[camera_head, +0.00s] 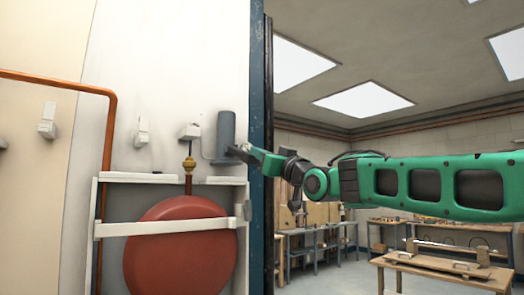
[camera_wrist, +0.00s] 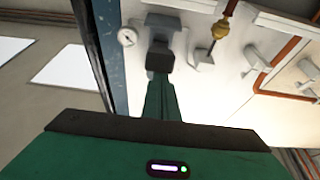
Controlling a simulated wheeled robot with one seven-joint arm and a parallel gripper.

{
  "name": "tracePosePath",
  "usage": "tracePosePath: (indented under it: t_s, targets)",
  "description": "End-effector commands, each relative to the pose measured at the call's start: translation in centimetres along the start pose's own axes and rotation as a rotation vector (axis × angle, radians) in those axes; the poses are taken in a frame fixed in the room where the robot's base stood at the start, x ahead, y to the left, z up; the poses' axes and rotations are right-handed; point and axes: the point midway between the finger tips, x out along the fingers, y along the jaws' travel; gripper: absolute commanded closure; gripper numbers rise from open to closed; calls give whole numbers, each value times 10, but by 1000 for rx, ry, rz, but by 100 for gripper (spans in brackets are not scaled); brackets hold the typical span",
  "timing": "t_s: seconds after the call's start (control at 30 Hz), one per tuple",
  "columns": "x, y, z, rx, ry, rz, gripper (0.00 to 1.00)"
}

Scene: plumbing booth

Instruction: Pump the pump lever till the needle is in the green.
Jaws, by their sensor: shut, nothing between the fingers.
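A grey upright cylinder (camera_head: 226,128), which looks like the pump body, is fixed to the white wall near the blue post. A thin grey bar shows at its lower left; I cannot tell whether it is the pump lever. My gripper (camera_head: 236,152) is shut and empty, close to the cylinder's lower end; I cannot tell whether it touches. In the wrist view my gripper (camera_wrist: 160,50) lies in front of a grey part (camera_wrist: 166,20) of the pump. A round white gauge (camera_wrist: 127,37) is beside it. Its needle is too small to read against any green zone.
A red tank (camera_head: 178,250) sits behind a white strap (camera_head: 165,227) below the pump. A brass fitting (camera_head: 189,164) rises above it. A copper pipe (camera_head: 107,140) runs left. The blue post (camera_head: 257,110) edges the wall. Workbenches stand far right.

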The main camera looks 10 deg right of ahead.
Motion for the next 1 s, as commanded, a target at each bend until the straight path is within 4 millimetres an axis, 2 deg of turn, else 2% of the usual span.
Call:
tracePosePath:
  t_s: [0.03, 0.1, 0.43, 0.8, 1.0]
  targets:
    - [0, 0, 9, 2, -11, 1, 100]
    - [-1, 0, 13, 2, -12, 1, 100]
    - [-1, 0, 26, 5, -24, 0, 100]
    - [0, -1, 25, 5, -23, -1, 100]
    - [1, 0, 11, 4, -15, -2, 100]
